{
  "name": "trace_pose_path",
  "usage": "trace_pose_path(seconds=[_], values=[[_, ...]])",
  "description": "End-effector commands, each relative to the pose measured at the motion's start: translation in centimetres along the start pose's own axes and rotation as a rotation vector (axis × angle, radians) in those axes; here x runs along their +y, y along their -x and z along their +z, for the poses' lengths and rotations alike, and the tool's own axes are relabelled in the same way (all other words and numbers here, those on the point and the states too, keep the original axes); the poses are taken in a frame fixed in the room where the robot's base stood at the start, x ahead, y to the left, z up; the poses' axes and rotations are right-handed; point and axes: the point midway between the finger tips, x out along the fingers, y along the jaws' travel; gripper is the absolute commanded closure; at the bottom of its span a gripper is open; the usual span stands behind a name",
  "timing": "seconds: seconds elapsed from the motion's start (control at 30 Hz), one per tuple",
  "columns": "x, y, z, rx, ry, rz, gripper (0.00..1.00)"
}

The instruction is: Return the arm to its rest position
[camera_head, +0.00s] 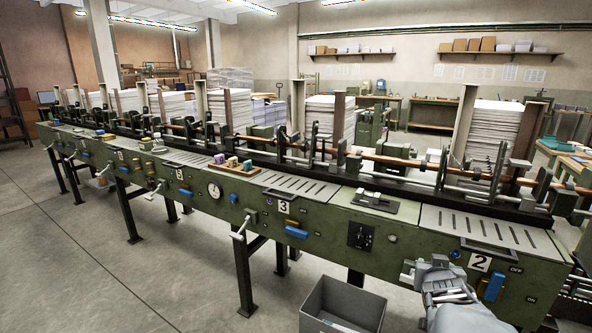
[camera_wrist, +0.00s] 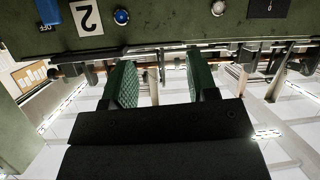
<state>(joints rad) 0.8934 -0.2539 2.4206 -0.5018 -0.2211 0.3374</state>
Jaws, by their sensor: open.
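My gripper (camera_wrist: 161,82) is open and empty in the wrist view. Its two fingers with green textured pads stand apart, with nothing between them. My grey arm (camera_head: 447,300) shows at the lower right of the head view, in front of the green gathering machine (camera_head: 325,218) near its station marked 2. The wrist view is upside down and shows the machine's green front panel (camera_wrist: 165,22) along its top, with the 2 plate (camera_wrist: 86,17) and a blue button (camera_wrist: 121,17). I cannot tell the exact gap between gripper and machine.
A grey open bin (camera_head: 343,307) stands on the floor left of my arm. A lever (camera_head: 243,228) and blue handles (camera_head: 296,232) stick out from the machine front. A small wooden tray (camera_head: 235,169) with coloured blocks sits on top. The floor at left (camera_head: 60,260) is clear.

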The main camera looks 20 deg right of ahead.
Motion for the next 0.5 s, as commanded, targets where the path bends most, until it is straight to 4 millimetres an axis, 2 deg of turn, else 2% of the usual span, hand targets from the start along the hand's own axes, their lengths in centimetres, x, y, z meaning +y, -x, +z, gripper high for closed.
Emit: trace_pose_path(seconds=[0.03, 0.17, 0.2, 0.33, 0.4, 0.5], values=[[-3.5, 2.4, -3.0, -0.067, 0.034, -0.055, 0.47], [-10.5, 7.8, -3.9, -0.275, 0.125, -0.186, 0.47], [-12.3, 9.7, -3.9, -0.336, 0.158, -0.23, 0.47], [-16.6, 16.1, -3.5, -0.517, 0.275, -0.37, 0.47], [-18.1, 19.2, -3.2, -0.593, 0.334, -0.436, 0.47], [-19.2, 22.6, -2.7, -0.678, 0.407, -0.511, 0.47]])
